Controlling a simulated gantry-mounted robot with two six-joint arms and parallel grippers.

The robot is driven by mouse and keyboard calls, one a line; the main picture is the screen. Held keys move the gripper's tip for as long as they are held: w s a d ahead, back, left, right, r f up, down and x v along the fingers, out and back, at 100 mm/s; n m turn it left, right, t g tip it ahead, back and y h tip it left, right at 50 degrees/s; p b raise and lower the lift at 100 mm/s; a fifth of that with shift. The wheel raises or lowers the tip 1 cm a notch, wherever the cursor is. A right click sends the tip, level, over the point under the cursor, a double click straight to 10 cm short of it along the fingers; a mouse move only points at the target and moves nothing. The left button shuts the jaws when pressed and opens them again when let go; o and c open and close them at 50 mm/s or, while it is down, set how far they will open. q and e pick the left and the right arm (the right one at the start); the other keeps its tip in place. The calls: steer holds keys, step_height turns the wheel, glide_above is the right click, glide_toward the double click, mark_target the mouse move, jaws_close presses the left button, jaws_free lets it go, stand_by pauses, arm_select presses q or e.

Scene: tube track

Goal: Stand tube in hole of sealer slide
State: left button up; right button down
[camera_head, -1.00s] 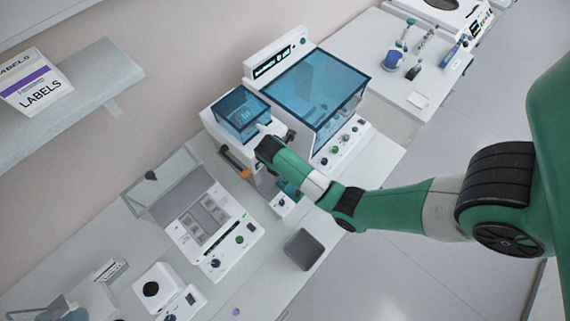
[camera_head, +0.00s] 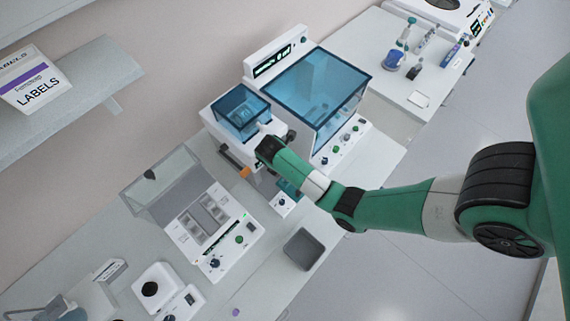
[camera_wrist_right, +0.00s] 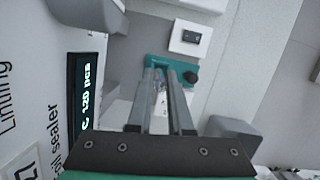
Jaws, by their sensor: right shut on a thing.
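The sealer slide is a teal plate (camera_wrist_right: 158,64) with a black knob in the right wrist view. It also shows at the sealer's front in the head view (camera_head: 289,188), partly behind my right arm. My right gripper (camera_wrist_right: 162,78) is shut on a slim, clear tube (camera_wrist_right: 160,90) between its fingers. The fingertips overlap the slide in this view. I cannot tell whether the tube's lower end is in the hole or above it. In the head view my right arm's wrist hides the gripper and the tube. My left gripper is not in view.
The white foil sealer (camera_head: 218,130) with a blue window stands close beside my right wrist. A larger blue-windowed machine (camera_head: 338,134) is just right of it. A small white control box (camera_head: 283,205) and a grey tray (camera_head: 304,249) are in front. A lidded device (camera_head: 218,262) stands left.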

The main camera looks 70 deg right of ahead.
steer(key=shift+f, duration=0.15)
steer(key=shift+f+b, duration=0.5)
steer(key=shift+b, duration=0.05)
steer(key=shift+f, duration=0.1)
steer(key=shift+f+b, duration=0.45)
steer(key=shift+b, duration=0.1)
steer(key=shift+f, duration=0.1)
steer(key=shift+f, duration=0.15)
stand_by(0.3)
steer(key=shift+f+b, duration=0.15)
steer(key=shift+b, duration=0.25)
steer(key=shift+f, duration=0.25)
